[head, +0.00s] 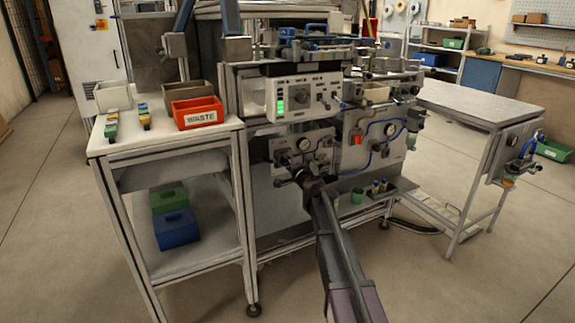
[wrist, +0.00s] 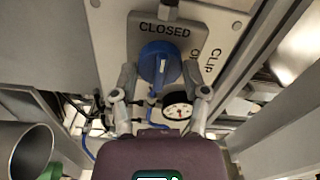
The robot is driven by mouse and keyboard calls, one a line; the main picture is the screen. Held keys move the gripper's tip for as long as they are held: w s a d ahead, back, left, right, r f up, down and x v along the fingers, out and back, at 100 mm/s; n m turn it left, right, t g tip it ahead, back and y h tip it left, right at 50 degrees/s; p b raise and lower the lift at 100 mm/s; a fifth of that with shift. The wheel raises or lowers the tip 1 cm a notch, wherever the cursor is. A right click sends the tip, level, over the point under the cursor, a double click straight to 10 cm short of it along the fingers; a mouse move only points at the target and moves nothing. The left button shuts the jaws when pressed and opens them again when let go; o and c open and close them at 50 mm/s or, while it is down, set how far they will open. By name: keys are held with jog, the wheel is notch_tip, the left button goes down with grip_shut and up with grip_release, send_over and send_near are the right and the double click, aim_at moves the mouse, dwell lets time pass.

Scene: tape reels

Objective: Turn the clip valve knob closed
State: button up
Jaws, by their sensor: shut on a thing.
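The clip valve knob (wrist: 160,60) is blue and round with a pale upright mark, seen at the top middle of the wrist view. It sits on a grey plate (wrist: 135,35) with CLOSED printed above it. A partly hidden word starting with O and the word CLIP are at its right. My gripper (wrist: 159,73) has one finger on each side of the knob and is shut on it. In the head view my gripper (head: 292,175) is at the lower front panel (head: 283,150) of the machine, and the knob is hidden there.
A round gauge (wrist: 178,108) and blue hoses are close by in the wrist view. The side table (head: 150,144) at left carries a red WASTE bin (head: 195,107). A metal-topped table (head: 480,101) stands at right. Open floor lies in front.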

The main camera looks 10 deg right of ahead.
jog(key=o, duration=1.1)
jog(key=shift+o, duration=0.2)
jog(key=v, duration=1.2)
